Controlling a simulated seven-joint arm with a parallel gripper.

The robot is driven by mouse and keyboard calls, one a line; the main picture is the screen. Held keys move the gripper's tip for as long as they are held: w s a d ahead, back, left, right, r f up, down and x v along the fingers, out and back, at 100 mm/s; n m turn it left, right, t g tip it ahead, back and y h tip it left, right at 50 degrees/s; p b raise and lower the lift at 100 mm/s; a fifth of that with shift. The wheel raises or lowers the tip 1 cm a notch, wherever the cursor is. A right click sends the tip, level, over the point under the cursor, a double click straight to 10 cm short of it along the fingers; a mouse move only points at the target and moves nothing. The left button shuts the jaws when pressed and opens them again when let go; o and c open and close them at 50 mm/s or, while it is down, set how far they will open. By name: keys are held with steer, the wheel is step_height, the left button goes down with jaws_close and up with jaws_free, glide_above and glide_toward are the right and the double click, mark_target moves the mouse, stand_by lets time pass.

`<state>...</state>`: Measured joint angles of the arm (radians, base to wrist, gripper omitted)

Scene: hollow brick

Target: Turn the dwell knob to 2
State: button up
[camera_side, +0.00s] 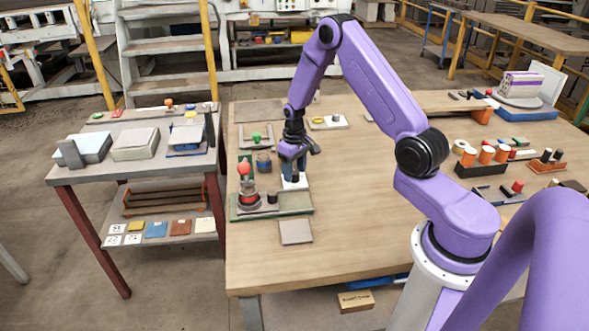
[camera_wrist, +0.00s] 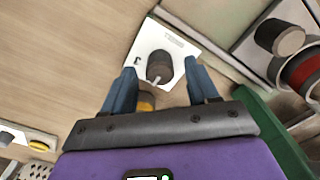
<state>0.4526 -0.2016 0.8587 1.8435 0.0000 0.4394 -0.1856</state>
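The dwell knob (camera_wrist: 160,66) is a short dark knob with a pale pointer mark on its lower edge. It stands on a white plate (camera_wrist: 151,45) with small print that is too blurred to read and a dark mark at the left. My gripper (camera_wrist: 161,84) is open, its two blue fingers apart on either side of the knob's near side; I cannot tell whether they touch it. In the side view my gripper (camera_side: 294,171) points down over the white plate (camera_side: 295,184), and it hides the knob there.
A green-edged base (camera_side: 285,211) with a red-banded cylinder (camera_side: 249,199) and a dark cylinder (camera_side: 272,197) stands close by. A blue-grey jar (camera_side: 264,162) is left of my gripper. A grey square pad (camera_side: 296,232) lies nearer. The table's middle (camera_side: 350,190) is clear.

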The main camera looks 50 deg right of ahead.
mark_target(294, 172)
step_height(294, 172, up, 18)
steer(key=shift+f, duration=0.25)
stand_by(0.5)
steer(key=s+a+r+n, duration=0.25)
steer(key=s+a, duration=0.25)
steer(key=a, duration=0.4)
steer(key=s+a+r+n, duration=0.1)
steer(key=s+a+n, duration=0.35)
steer(key=a, duration=0.35)
steer(key=s+a+n, duration=0.1)
steer(key=s+n, duration=0.2)
steer(key=s, duration=0.8)
steer(key=s+a+n, duration=0.2)
steer(key=s+n, duration=0.1)
steer(key=s, duration=0.8)
steer(key=shift+s+a, duration=0.25)
steer(key=shift+s, duration=0.1)
